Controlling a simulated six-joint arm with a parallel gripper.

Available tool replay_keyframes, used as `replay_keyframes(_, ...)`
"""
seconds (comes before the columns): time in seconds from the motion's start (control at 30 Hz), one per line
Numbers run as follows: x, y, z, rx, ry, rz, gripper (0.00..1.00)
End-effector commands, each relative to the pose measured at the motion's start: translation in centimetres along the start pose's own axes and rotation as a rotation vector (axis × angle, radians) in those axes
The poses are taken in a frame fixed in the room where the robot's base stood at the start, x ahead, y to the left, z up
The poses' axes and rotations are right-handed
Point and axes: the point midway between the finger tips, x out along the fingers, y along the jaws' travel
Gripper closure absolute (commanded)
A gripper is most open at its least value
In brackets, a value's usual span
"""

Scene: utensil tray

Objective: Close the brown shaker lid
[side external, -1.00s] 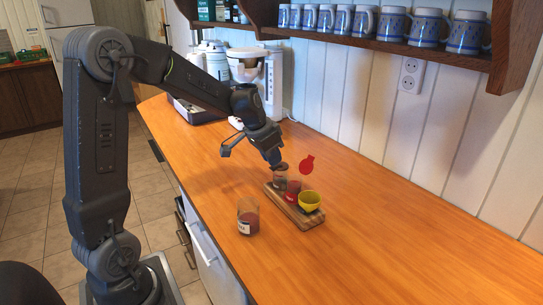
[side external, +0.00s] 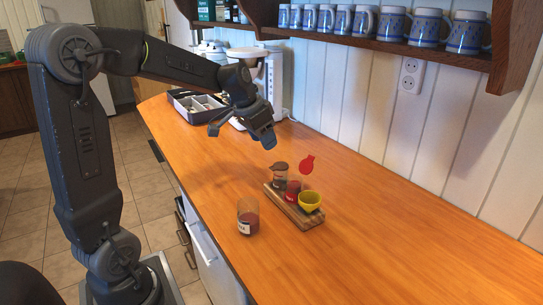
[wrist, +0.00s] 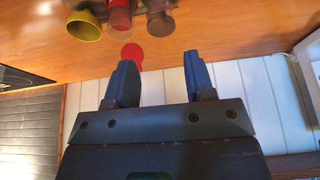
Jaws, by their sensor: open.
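The brown shaker (side external: 280,182) stands upright on a small wooden tray (side external: 308,222). Its brown lid (side external: 279,167) lies across the top and looks closed in the side view. In the wrist view the brown shaker (wrist: 160,22) is at the top edge, partly cut off. My gripper (side external: 266,143) is above and slightly left of the brown lid, clear of it. In the wrist view my gripper's two fingers (wrist: 156,78) are apart with nothing between them.
A red shaker (side external: 293,188) with its red lid (side external: 307,163) swung up stands beside the brown one. A yellow bowl (side external: 309,200) sits on the tray's near end. A glass jar (side external: 248,218) stands left of the tray. The right of the counter is clear.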

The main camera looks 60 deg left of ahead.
Motion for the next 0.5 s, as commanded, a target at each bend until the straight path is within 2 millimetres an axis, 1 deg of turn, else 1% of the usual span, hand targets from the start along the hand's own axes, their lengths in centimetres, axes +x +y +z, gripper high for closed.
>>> replay_keyframes(0.03, -1.4, -0.1, -0.1, 0.0, 0.006, -0.003, 0.51)
replay_keyframes(0.2, -4.7, -0.1, 0.0, 0.0, 0.004, -0.004, 0.51)
replay_keyframes(0.33, -6.2, 0.0, 0.0, 0.001, 0.001, -0.002, 0.51)
replay_keyframes(0.5, -7.1, 0.0, 0.0, 0.001, -0.001, -0.001, 0.51)
